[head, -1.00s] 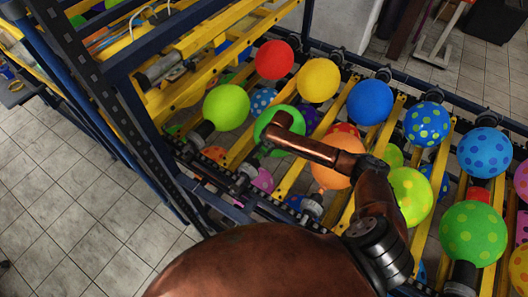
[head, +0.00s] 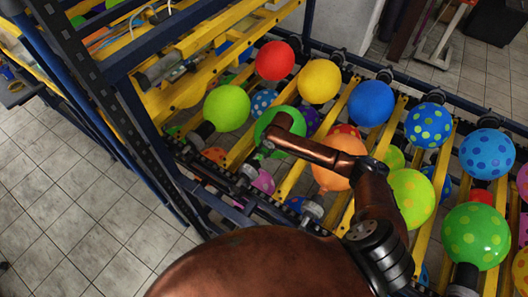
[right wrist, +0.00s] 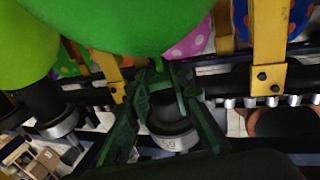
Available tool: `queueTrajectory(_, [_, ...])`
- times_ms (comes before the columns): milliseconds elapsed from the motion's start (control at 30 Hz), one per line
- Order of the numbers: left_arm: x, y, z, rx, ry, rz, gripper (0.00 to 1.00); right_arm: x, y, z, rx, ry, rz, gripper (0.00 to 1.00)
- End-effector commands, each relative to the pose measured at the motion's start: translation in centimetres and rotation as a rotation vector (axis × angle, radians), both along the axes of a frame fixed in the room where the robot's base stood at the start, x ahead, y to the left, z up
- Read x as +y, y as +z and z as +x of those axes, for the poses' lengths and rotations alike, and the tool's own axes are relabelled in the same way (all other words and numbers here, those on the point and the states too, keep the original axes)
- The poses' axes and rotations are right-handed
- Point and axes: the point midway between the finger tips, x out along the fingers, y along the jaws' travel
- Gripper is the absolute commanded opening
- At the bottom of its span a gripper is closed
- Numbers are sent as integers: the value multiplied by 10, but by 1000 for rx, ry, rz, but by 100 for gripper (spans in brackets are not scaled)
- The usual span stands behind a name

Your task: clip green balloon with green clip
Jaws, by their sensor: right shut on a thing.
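The green balloon (head: 289,112) sits on the rack in the head view, partly covered by my right arm. It also fills the top of the right wrist view (right wrist: 130,25), above the fingers. A dark round holder (right wrist: 172,120) shows beneath it. My right gripper (right wrist: 165,82) is at the balloon's underside, with its fingers together. A narrow green piece (right wrist: 180,88), which looks like the green clip, is between the fingers. I cannot tell whether the clip is around the balloon's neck. My left gripper is not in view.
Neighbouring balloons crowd close: a lime one (head: 226,107), an orange one (head: 332,176) and a red one (head: 275,60). Yellow bars (head: 293,178) run between them. A dark blue frame (head: 125,100) stands at left; tiled floor (head: 60,200) lies open beyond it.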

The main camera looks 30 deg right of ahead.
Motion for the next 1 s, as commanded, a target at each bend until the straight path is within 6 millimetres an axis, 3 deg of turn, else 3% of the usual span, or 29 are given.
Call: queueTrajectory(1000, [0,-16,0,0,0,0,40,1,-22,7,0,0,0,5])
